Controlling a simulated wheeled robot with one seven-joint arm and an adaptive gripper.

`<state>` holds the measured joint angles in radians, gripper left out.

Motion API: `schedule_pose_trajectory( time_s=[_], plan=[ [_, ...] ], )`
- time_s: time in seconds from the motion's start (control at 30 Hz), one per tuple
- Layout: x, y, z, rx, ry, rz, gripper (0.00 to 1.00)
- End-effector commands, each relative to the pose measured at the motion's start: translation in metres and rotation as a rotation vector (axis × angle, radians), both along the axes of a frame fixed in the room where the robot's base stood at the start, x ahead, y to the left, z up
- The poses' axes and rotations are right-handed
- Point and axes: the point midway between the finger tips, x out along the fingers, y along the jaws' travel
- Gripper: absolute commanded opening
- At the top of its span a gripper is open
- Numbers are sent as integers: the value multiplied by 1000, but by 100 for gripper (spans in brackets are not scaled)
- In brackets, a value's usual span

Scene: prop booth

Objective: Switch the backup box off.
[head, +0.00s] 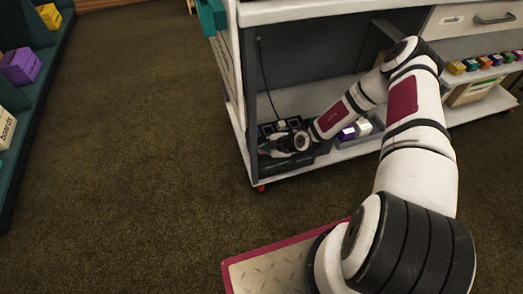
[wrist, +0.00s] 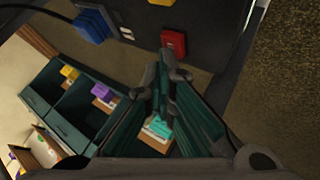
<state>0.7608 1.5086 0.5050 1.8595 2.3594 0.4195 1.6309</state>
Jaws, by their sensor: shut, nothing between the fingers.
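The backup box appears in the head view as a dark box (head: 268,130) on the lower shelf of the white unit, partly hidden by my gripper and wrist. In the wrist view its dark face (wrist: 215,25) fills the top. A red switch (wrist: 173,40) sits on that face, with its lower edge close to my fingertips. My gripper (wrist: 166,68) is shut and empty, its tips just below the switch in the picture. I cannot tell whether they touch it or which way the switch is set. In the head view my gripper (head: 268,150) is in front of the box.
A blue plug (wrist: 93,24) sits on the box's face beside pale sockets (wrist: 121,22). A black cord (head: 266,75) hangs above the box. Small white and purple boxes (head: 355,129) stand to its right. The shelf above limits height; the carpet (head: 130,150) at left is clear.

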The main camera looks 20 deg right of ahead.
Motion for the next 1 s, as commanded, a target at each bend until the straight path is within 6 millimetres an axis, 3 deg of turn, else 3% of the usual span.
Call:
schedule_pose_trajectory(
  time_s=[0.47,1.0],
  plan=[
    [0,0,6,0,0,0,0],
    [0,0,53,-1,-1,1,0]
  ],
)
